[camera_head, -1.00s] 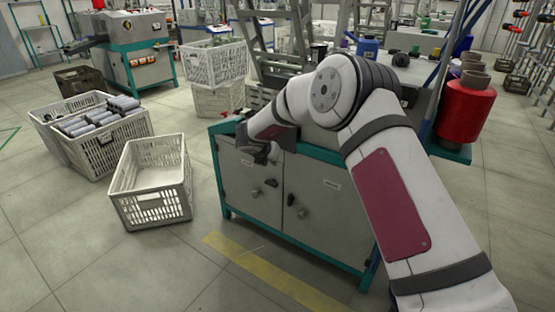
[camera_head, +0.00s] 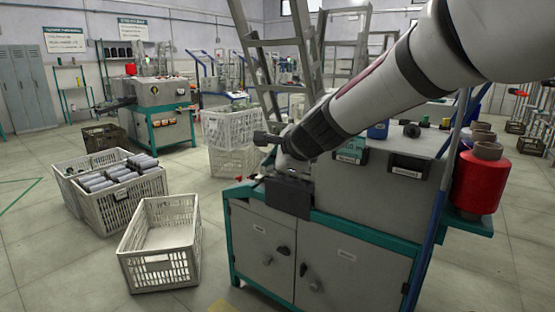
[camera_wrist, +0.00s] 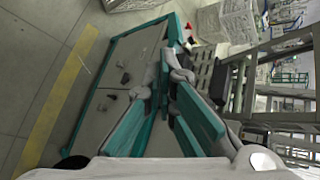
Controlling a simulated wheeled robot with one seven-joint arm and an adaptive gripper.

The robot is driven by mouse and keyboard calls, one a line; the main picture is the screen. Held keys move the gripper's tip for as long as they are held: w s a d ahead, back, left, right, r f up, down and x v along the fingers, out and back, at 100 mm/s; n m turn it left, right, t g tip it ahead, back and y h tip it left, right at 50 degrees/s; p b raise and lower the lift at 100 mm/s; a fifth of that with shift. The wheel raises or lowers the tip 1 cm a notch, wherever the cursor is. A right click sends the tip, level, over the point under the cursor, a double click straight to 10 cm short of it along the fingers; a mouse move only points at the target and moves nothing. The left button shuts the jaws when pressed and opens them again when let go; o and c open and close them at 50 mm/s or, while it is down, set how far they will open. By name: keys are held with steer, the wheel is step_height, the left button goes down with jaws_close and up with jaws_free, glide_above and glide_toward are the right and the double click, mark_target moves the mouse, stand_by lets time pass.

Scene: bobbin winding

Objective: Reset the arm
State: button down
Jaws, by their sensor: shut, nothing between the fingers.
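The fingers are hard to make out there against the machine's dark parts. I cannot tell how much clearance there is.
An empty white crate (camera_head: 160,262) stands on the floor left of the cabinet. Another crate (camera_head: 98,212) holds several grey bobbins. Stacked white crates (camera_head: 232,130) stand behind. A red spool (camera_head: 480,180) sits at the right. Metal ladder-like frames rise behind my arm.

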steer(key=s+d+f+n+g+h, duration=0.25)
steer(key=s+d+n, duration=0.4)
steer(key=s, duration=0.95)
steer(key=s+d+f+n+g+h, duration=0.15)
steer(key=s+d+n+g, duration=0.45)
steer(key=s, duration=0.9)
steer(key=s+d+f+n+g+h, duration=0.1)
steer(key=s+d+f+n, duration=0.4)
steer(key=s, duration=1.1)
step_height(320, 180, up, 26)
steer(key=d+t+p, duration=0.3)
steer(key=t+p, duration=0.1)
steer(key=p, duration=1.9)
steer(key=shift+w+r, duration=0.2)
steer(key=shift+w, duration=0.2)
